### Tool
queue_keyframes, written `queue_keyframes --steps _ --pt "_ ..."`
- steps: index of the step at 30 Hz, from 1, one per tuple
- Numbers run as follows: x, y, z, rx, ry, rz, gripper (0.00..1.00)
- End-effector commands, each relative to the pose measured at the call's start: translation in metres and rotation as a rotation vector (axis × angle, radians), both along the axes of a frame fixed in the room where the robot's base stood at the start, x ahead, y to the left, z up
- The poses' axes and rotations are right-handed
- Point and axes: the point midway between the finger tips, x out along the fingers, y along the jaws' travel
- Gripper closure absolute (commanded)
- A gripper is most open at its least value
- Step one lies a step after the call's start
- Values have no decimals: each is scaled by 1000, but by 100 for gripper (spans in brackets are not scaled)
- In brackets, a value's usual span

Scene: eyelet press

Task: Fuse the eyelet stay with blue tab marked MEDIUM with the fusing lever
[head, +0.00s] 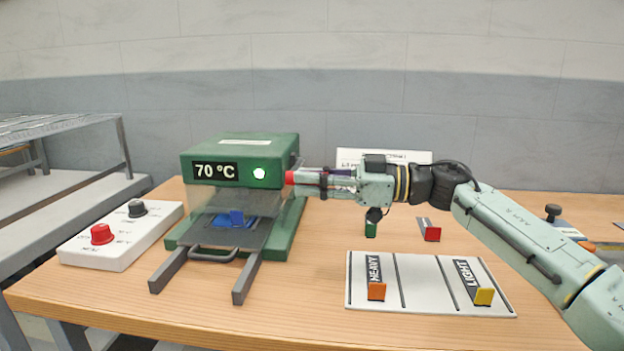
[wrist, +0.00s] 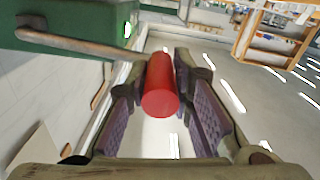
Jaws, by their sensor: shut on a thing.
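The green press (head: 240,160) stands left of centre. Its display reads 70 °C beside a lit lamp (head: 259,173). A blue tab (head: 236,217) and more blue lie on the dark tray (head: 252,239) inside the press, partly behind its clear front; any lettering there is unreadable. My gripper (head: 318,183) is at the right side of the press, shut on the red knob (head: 289,178) of the fusing lever. In the wrist view the red knob (wrist: 162,88) sits between the purple finger pads, and the lever's rod (wrist: 80,45) runs to the green housing.
A white control box (head: 120,235) with red and black knobs stands left. A white board (head: 427,284) holds stays marked HEAVY (head: 375,275) and LIGHT (head: 472,280). Green (head: 370,229) and red (head: 431,233) tabbed pieces lie behind it, below my arm. A white sign stands at the back.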

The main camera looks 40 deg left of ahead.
Motion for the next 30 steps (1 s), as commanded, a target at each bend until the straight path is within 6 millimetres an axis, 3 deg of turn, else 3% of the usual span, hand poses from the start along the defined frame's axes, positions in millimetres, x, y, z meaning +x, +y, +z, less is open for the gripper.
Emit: queue_keyframes --steps 5,23,30 --pt "0 0 0 0 0 1 100" --pt "0 -1 1 -2 3 1 100" --pt "0 -15 12 -28 46 0 100"
